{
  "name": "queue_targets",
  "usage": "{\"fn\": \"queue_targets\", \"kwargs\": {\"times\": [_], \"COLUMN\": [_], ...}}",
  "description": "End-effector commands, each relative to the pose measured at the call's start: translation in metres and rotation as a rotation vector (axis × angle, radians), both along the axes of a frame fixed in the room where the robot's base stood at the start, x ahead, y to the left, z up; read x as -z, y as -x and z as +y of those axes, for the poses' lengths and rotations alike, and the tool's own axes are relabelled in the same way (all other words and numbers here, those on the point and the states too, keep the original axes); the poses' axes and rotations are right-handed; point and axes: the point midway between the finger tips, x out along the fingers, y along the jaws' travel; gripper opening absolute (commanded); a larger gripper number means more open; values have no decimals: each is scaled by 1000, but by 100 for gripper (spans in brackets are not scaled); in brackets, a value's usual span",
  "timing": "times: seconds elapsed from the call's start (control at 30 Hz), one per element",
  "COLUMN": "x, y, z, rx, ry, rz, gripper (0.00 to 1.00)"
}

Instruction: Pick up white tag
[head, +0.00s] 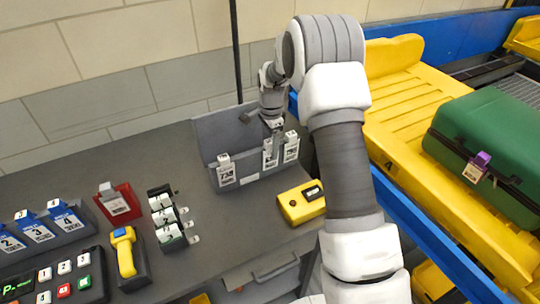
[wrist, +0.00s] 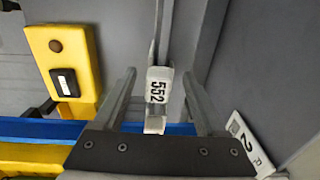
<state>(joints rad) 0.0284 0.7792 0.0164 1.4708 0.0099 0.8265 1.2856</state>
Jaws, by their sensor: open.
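White tags hang on the grey holder (head: 248,172) at the back of the counter: a left tag (head: 227,174) and two at the right, a middle tag (head: 270,157) and a right tag (head: 291,148). My gripper (head: 274,128) is just above the right-hand pair. In the wrist view, my gripper (wrist: 158,78) is open, with a white tag marked 552 (wrist: 157,85) between its two fingers. I see gaps on both sides of this tag. Another white tag (wrist: 248,143) shows outside the right finger. The fingertips are small and partly hidden in the head view.
A yellow device (head: 301,203) lies right of the holder and shows in the wrist view (wrist: 62,62). A red tag stand (head: 122,212), a black rack (head: 166,216) and a yellow scanner (head: 124,252) stand left. A green suitcase (head: 497,140) lies on a yellow tray (head: 395,105).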

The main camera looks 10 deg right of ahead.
Motion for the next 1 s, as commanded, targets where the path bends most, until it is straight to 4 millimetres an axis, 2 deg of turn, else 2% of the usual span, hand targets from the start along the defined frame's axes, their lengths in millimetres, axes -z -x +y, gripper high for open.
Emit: {"fn": "queue_targets", "kwargs": {"times": [0.03, 0.4, 0.43, 0.8, 1.0], "x": [0, -1, -1, -2, -10], "y": [0, 0, 0, 0, 4], "z": [0, 0, 0, 0, -1], "rx": [0, 0, 0, 0, -1], "ry": [0, 0, 0, 0, 0], "rz": [0, 0, 0, -1, -3], "gripper": [70, 4, 0, 0, 0]}}
